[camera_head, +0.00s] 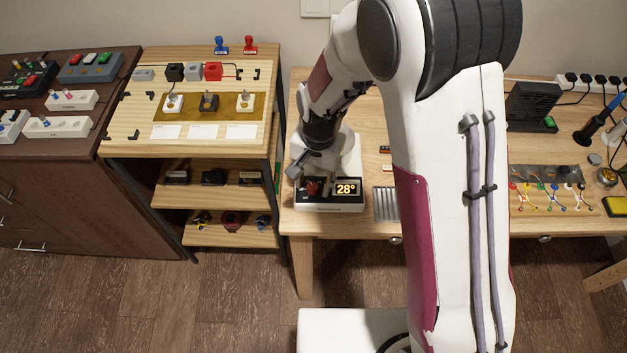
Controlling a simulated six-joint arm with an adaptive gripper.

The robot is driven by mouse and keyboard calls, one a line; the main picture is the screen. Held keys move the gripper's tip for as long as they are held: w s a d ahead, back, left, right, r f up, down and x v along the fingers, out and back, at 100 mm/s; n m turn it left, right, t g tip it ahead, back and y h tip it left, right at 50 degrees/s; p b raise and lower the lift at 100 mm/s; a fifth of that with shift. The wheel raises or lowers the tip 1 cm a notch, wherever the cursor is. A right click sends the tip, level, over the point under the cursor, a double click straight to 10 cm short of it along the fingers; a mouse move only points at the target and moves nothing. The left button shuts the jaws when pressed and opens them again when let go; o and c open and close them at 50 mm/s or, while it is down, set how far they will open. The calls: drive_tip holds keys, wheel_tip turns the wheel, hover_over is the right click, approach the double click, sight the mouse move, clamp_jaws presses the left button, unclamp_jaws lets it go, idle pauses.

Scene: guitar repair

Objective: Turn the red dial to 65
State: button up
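The red dial (312,187) sits on the left part of a small white and black device (328,208) at the front left of the wooden workbench. Its display (346,189) beside the dial reads 28° in yellow digits. My gripper (312,179) is right over the dial, with dark fingers on either side of it. The fingers partly cover the dial. The picture is too small to tell whether they touch or grip it.
My arm hides much of the bench's middle. A metal ribbed plate (386,204) lies right of the device. A black box-shaped unit (532,106), a colourful wired board (546,188) and a soldering iron (602,117) are on the right. A wooden shelf unit (192,130) stands left, past a gap.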

sight(317, 188)
wheel_tip(317, 188, up, 12)
drive_tip(key=shift+d, duration=0.35)
idle(0.5)
drive_tip(key=shift+s+f+n, duration=0.1)
drive_tip(key=shift+s+n, duration=0.05)
drive_tip(key=shift+n, duration=0.15)
idle(0.3)
drive_tip(key=s+d+r+n+t, duration=0.3)
drive_tip(key=s+d+r+t, duration=0.2)
drive_tip(key=s+d+r, duration=1)
drive_tip(key=s+d, duration=0.2)
drive_tip(key=s, duration=0.2)
drive_tip(key=shift+r+h, duration=0.15)
drive_tip(key=shift+h, duration=0.15)
idle(0.4)
